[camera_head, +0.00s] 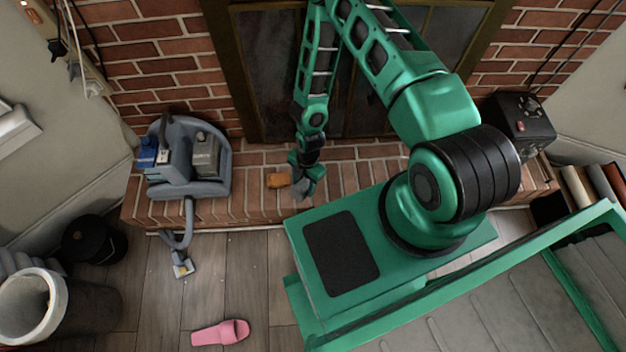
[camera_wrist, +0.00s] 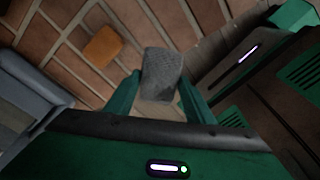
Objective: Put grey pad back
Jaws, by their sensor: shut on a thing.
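The grey pad (camera_wrist: 162,74) is a rough grey block between the two fingers of my gripper (camera_wrist: 157,90) in the wrist view. My gripper is shut on it and holds it above the brick hearth. In the head view the pad (camera_head: 301,188) shows at the end of my gripper (camera_head: 306,178), just right of an orange block (camera_head: 278,180). The orange block also shows in the wrist view (camera_wrist: 103,46), lying on the bricks to the upper left of the pad, apart from it.
A grey-blue caddy (camera_head: 215,180) with several items stands on the hearth (camera_head: 255,200) at left. A black box (camera_head: 520,122) stands at the right. A pink slipper (camera_head: 221,333), a black pot (camera_head: 93,240) and a white-rimmed bin (camera_head: 50,305) are on the floor.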

